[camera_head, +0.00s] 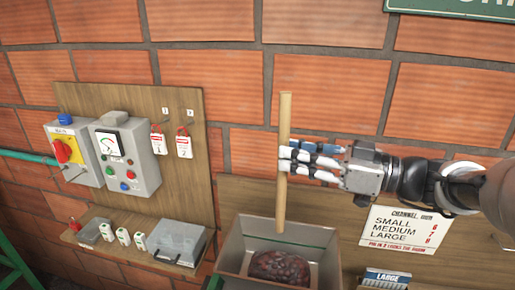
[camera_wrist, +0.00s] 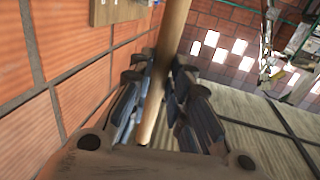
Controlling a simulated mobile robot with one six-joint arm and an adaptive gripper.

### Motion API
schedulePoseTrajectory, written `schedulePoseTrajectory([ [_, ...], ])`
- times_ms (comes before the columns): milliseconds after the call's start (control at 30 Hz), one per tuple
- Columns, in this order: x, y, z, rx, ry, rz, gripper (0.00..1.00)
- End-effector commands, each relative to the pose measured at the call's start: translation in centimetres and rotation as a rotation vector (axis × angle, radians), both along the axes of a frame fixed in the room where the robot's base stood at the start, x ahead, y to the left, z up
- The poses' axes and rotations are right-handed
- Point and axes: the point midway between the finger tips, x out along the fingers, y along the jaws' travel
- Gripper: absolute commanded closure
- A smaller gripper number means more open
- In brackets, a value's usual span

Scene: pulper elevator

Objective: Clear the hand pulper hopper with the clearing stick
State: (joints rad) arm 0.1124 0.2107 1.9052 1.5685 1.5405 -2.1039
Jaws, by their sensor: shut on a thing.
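The clearing stick (camera_head: 284,130) is a plain wooden rod, held nearly upright in the head view. My gripper (camera_head: 290,160) is shut on it around its middle, coming in from the right. In the wrist view the stick (camera_wrist: 170,50) passes between the fingers of my gripper (camera_wrist: 160,100). The hopper (camera_head: 232,255) is a grey open box at the bottom of the head view. Dark reddish coffee cherries (camera_head: 282,267) lie in it. The stick's lower end is over the hopper, near its back wall; I cannot tell whether it touches the hopper.
On the left, a wooden board (camera_head: 192,100) carries a grey control box (camera_head: 127,155), a yellow switch box with a red knob (camera_head: 70,152) and two hanging tags. A shelf below holds padlocks and a grey case (camera_head: 178,243). A size sign (camera_head: 403,232) is at right. Brick wall stands behind.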

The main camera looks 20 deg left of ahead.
Motion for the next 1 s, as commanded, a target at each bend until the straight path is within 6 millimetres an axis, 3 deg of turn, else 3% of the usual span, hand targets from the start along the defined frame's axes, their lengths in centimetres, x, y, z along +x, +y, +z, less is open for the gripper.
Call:
schedulePoseTrajectory([
  [367,0.0,-0.1,-1.0,0.017,-0.015,-0.003,1.00],
  [1000,-0.5,-0.1,-6.0,0.016,-0.011,-0.005,1.00],
])
